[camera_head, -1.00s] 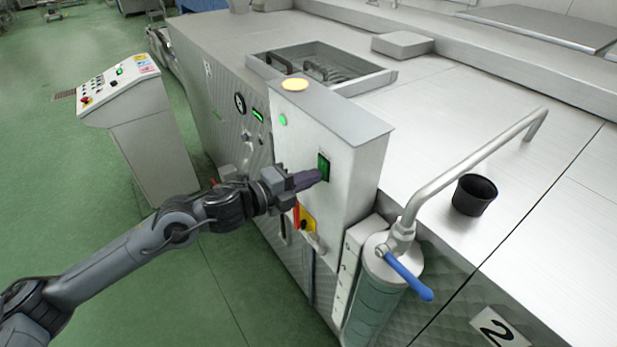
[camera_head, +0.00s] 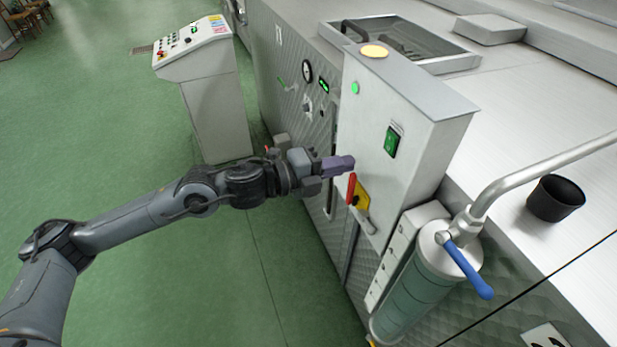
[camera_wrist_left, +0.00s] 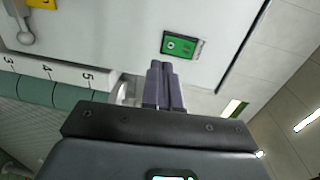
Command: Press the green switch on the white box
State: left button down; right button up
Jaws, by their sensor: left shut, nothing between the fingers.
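The white box (camera_head: 372,139) is fixed to the side of the large steel machine. Its green switch (camera_head: 391,142) sits on the front face, toward the right edge. In the left wrist view the green switch (camera_wrist_left: 179,45) shows just beyond the fingertips. My left gripper (camera_head: 350,163) is shut and empty. In the head view it is left of the switch and a little lower, apart from it. In the left wrist view the closed fingers (camera_wrist_left: 161,66) appear below and left of the switch. My right gripper is not in view.
A red and yellow rotary switch (camera_head: 361,198) is on the box below the green one. A cylinder with a blue-handled valve (camera_head: 467,266) stands to the right. A black cup (camera_head: 555,198) is on the steel top. A control console (camera_head: 212,90) stands at left.

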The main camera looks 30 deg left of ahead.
pick_arm(q)
jog(key=b+v, duration=0.1)
jog(key=v, duration=0.5)
jog(key=shift+f+b, duration=0.3)
jog(key=shift+f, duration=0.35)
